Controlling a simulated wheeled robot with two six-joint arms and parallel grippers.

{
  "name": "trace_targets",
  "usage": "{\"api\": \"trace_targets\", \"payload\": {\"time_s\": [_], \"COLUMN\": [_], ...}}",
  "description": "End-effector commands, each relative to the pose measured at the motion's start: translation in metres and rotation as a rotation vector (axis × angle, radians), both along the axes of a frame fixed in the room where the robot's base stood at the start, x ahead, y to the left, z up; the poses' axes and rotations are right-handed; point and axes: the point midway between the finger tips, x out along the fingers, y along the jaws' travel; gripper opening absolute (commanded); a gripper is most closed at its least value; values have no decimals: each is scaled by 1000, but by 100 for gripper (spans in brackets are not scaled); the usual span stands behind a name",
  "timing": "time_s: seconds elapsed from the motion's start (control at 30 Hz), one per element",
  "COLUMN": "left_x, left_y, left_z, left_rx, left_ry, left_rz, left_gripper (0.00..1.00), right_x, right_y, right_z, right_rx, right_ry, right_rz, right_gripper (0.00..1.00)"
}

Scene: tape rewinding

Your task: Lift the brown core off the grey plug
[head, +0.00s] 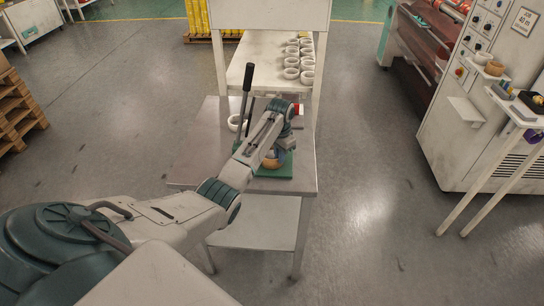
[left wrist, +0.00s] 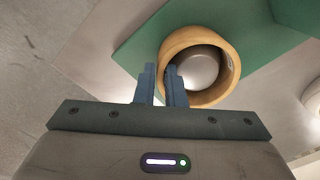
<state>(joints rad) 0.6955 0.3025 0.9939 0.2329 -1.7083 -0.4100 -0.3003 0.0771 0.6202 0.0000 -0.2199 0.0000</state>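The brown core (left wrist: 231,80) is a tan ring, seen from above in the left wrist view. The round grey plug (left wrist: 200,68) shows inside its opening. I cannot tell how high the core sits on the plug. My left gripper (left wrist: 162,80) has one blue finger outside the core's wall and one inside it. The gap between the fingers is narrow and the wall fills it, so the gripper looks shut on the core. In the head view the core (head: 270,163) is partly hidden by my left arm, over the green base. My right gripper is out of view.
The green base (head: 280,171) lies on the grey table (head: 198,150). A dark upright lever (head: 247,88) and a white ring (head: 233,122) stand close to my arm. Several white rings (head: 291,73) sit on the shelf behind. The table's left side is clear.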

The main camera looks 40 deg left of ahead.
Motion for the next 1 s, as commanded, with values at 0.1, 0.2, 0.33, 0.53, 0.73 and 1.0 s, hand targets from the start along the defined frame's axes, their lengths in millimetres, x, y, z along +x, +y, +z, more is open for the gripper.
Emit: {"api": "trace_targets", "payload": {"time_s": [0.1, 0.2, 0.33, 0.53, 0.73, 1.0], "left_x": [0, 0, 0, 1, 2, 1], "left_y": [0, 0, 0, 1, 1, 0], "left_z": [0, 1, 1, 18, 58, 96], "left_rx": [0, 0, 0, 1, 2, 0], "left_ry": [0, 0, 0, -4, -6, -2], "left_rz": [0, 0, 0, 1, 0, 1], "left_gripper": [0, 0, 0, 0, 0, 0], "right_x": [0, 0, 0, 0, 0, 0], "right_y": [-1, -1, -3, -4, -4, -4], "right_z": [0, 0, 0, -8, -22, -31], "right_rx": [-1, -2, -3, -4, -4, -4], "right_ry": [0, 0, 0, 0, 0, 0], "right_rz": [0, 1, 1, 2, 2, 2], "right_gripper": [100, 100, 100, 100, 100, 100]}}
